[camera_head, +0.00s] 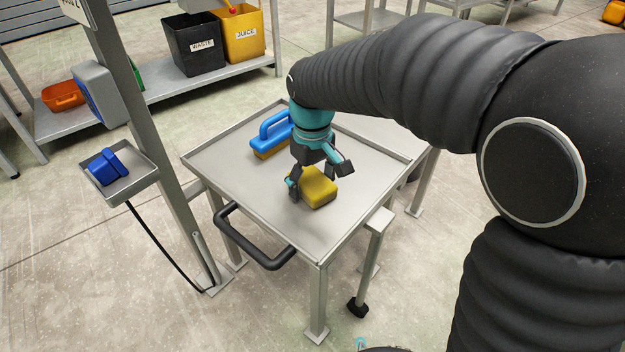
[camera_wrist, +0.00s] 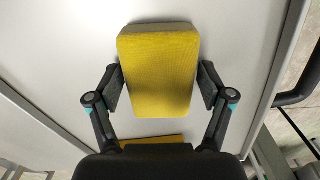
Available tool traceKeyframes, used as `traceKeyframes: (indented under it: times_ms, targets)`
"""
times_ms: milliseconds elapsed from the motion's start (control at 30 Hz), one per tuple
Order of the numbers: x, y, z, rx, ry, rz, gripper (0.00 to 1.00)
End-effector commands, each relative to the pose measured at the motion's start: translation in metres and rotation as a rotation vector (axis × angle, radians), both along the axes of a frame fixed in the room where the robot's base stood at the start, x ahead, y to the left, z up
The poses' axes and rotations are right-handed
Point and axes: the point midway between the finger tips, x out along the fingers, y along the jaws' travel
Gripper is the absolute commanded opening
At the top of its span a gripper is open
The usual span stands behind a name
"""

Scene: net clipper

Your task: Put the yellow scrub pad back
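The yellow scrub pad (camera_head: 319,187) lies on the metal tray table (camera_head: 345,210), below my gripper. In the wrist view the pad (camera_wrist: 158,72) sits between my two fingers, one at each long side. My gripper (camera_head: 315,183) is spread about the pad's width; in the wrist view its fingertips (camera_wrist: 160,87) are very close to the pad's edges, and I see no clear firm grip. The pad appears to rest on the tray, partly hidden by the fingers in the head view.
A blue-handled brush with yellow underside (camera_head: 270,138) lies on the tray behind my gripper. A small side tray (camera_head: 122,185) holds a blue item (camera_head: 107,167). A waste bin (camera_head: 195,44) and juice bin (camera_head: 241,34) stand on a rear shelf. The tray's front is clear.

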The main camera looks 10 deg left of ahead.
Motion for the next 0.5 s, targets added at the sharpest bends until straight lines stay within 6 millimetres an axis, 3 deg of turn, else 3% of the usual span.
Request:
traceKeyframes:
  times_ms: [333, 500]
  targets:
    - [0.0, 0.0, 0.001, 0.001, -0.001, 0.0, 0.92]
    - [0.001, 0.001, 0.015, 0.002, -0.003, 0.0, 0.92]
